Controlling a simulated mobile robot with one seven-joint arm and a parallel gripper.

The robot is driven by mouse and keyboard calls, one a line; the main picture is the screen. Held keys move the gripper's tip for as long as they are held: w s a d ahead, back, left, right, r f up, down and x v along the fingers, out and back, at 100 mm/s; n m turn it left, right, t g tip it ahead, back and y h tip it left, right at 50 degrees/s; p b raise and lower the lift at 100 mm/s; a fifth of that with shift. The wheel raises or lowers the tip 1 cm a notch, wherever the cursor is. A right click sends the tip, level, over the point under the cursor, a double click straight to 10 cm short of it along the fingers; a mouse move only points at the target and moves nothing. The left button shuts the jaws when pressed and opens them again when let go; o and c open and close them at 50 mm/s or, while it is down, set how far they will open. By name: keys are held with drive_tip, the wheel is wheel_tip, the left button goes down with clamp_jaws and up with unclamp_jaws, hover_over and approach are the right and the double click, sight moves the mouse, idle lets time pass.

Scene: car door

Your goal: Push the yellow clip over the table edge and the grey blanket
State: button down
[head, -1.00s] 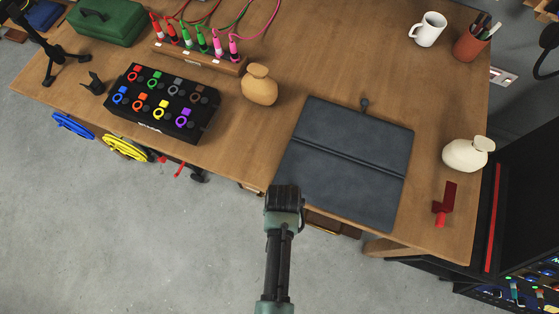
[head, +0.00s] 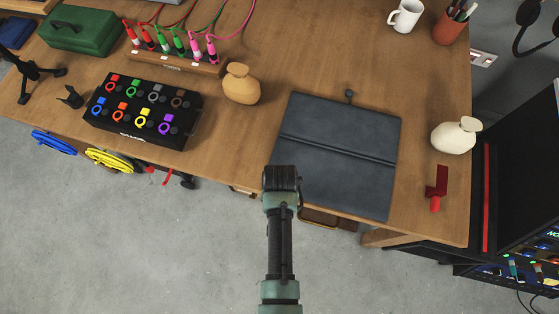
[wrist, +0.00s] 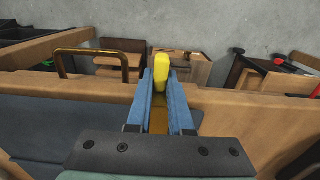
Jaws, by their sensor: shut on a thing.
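The grey blanket (head: 340,150) lies flat on the wooden table, reaching its front edge, with a seam across it. In the wrist view its grey-blue surface (wrist: 60,125) is at the left. My gripper (head: 281,172) is over the blanket's near left corner at the table edge. In the wrist view its two blue fingers (wrist: 162,85) are shut on the yellow clip (wrist: 162,66), whose rounded end shows at the fingertips. The wooden table edge (wrist: 250,110) lies just beyond and beside them. The clip is hidden by my gripper in the head view; I cannot tell whether it touches the edge.
Grey floor (head: 160,240) is open before the table.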

drive_tip(key=c, duration=0.7)
unclamp_jaws()
drive_tip(key=shift+c, duration=0.2)
drive_tip(key=shift+r, duration=0.1)
wheel_tip(320, 180, up, 13)
drive_tip(key=p, duration=0.1)
drive_tip(key=w+r+n+t, duration=0.1)
drive_tip(key=w+r+t, duration=0.7)
drive_tip(key=w+r, duration=0.8)
drive_tip(key=w+r+n+t, duration=0.1)
drive_tip(key=w+r+t, duration=0.2)
drive_tip(key=r, duration=0.6)
drive_tip(key=w+r+t, duration=0.2)
drive_tip(key=r+t, duration=0.1)
drive_tip(key=r, duration=0.6)
wheel_tip(320, 180, up, 19)
drive_tip(key=s+t, duration=0.3)
drive_tip(key=t, duration=0.4)
drive_tip(key=s+r+t, duration=0.3)
drive_tip(key=s+r, duration=0.2)
drive_tip(key=r, duration=0.3)
drive_tip(key=s+r+n+t, duration=0.1)
drive_tip(key=s+r+t, duration=0.2)
drive_tip(key=s+r, duration=0.3)
drive_tip(key=shift+a+r+n, duration=0.3)
drive_tip(key=shift+a+r, duration=0.15)
drive_tip(key=shift+r, duration=0.4)
